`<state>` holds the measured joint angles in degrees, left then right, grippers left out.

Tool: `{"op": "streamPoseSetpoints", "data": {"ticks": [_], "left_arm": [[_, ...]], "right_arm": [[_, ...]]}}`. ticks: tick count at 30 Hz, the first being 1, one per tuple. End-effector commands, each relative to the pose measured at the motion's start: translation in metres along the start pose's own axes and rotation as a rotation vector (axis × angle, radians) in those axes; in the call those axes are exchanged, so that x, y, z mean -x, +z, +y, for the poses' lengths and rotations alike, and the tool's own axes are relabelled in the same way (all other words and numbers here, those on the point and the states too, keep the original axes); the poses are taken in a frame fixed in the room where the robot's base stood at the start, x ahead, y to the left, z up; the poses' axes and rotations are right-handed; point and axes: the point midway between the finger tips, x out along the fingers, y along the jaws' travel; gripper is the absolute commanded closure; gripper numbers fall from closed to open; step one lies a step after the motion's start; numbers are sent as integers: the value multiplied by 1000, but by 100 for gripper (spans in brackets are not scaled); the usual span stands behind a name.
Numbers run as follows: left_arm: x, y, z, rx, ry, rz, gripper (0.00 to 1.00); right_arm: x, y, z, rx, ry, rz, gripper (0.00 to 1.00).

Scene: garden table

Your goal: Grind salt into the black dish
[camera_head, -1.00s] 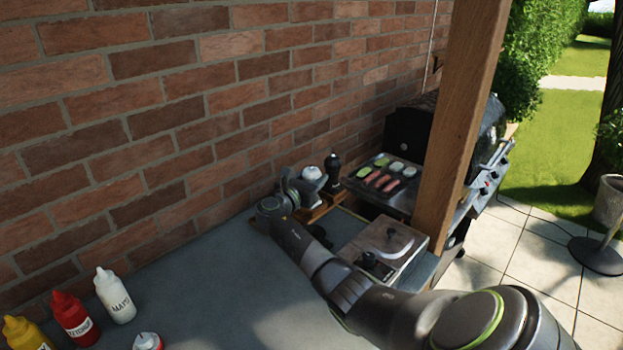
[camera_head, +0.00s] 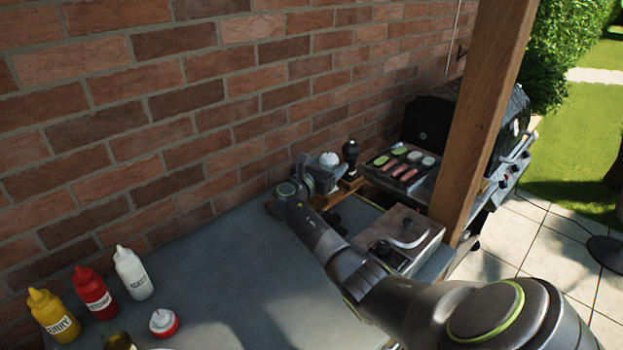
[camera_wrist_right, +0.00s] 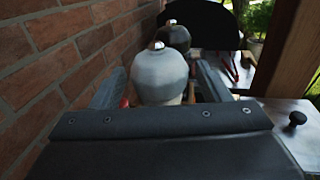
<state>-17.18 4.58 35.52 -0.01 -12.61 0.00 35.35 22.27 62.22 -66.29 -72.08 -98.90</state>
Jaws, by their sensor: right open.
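A white-topped mill (camera_head: 329,159) stands near the brick wall, with a black mill (camera_head: 350,155) just behind it to the right. My right gripper (camera_head: 322,172) is at the white mill. In the right wrist view the open fingers (camera_wrist_right: 163,90) lie on either side of the white mill (camera_wrist_right: 160,72), and its lower part is hidden by my gripper's body. The black mill (camera_wrist_right: 174,37) shows beyond it. I cannot make out the black dish for certain. My left gripper is out of view.
Mustard-yellow, red and white squeeze bottles (camera_head: 134,273) stand at the front left with a small red-and-white container (camera_head: 163,322). A grill (camera_head: 400,165) with food and a wooden post (camera_head: 487,120) are beyond. The table's middle (camera_head: 230,255) is clear.

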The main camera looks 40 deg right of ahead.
Motion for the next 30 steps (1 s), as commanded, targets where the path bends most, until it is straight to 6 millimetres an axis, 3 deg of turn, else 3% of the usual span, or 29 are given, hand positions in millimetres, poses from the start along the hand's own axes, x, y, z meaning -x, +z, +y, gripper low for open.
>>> {"op": "streamPoseSetpoints", "data": {"ticks": [5,21,30], "left_arm": [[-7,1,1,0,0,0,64],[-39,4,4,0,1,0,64],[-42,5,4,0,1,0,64]], "right_arm": [[26,-3,0,-3,2,3,30],[146,-3,0,-2,2,4,30],[167,-1,0,0,0,1,30]]}}
